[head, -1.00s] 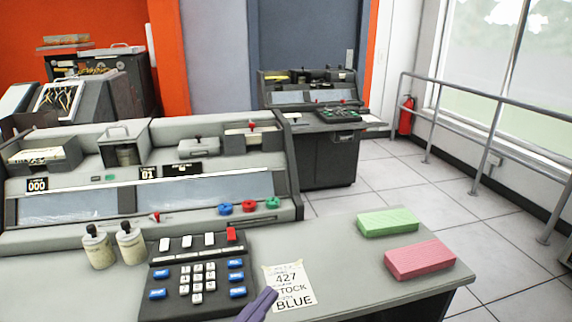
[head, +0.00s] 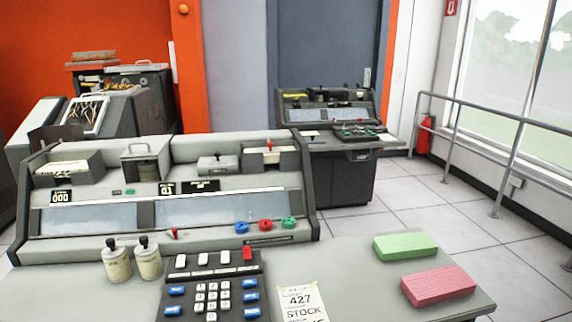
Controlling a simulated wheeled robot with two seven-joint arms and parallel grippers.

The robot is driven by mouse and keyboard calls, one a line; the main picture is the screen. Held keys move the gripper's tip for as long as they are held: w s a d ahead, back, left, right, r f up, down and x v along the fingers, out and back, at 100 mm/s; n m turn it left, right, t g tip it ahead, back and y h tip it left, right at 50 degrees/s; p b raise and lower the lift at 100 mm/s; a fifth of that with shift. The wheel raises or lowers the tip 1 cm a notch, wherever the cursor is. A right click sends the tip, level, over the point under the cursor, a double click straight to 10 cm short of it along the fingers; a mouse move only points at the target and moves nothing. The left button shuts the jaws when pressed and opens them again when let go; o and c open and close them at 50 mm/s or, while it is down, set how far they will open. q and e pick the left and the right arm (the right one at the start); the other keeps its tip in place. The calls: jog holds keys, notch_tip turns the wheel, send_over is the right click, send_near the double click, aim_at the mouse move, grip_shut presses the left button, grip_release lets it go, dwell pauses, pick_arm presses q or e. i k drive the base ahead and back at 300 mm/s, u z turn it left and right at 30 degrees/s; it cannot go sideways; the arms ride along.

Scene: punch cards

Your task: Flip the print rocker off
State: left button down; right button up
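A keypad panel (head: 209,262) sits on the front desk. Its top row holds three white rocker-like switches (head: 203,259) and one red one (head: 247,254) at the right end. Below them are white number keys (head: 212,296) and blue keys (head: 174,291). A small red-tipped lever (head: 174,233) stands on the console just behind. I cannot read which of these is labelled print, nor which way each switch is tipped. Neither of my grippers is in view.
The console (head: 100,247) stands behind the keypad, with blue, red and green knobs (head: 265,225). A note (head: 302,303) reads 427 STOCK. Green (head: 405,247) and pink (head: 438,286) card stacks lie on the right.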

aim_at(203, 256)
jog(key=k, duration=0.5)
jog(key=u, duration=1.2)
jog(key=i, duration=0.8)
jog(key=z, duration=1.3)
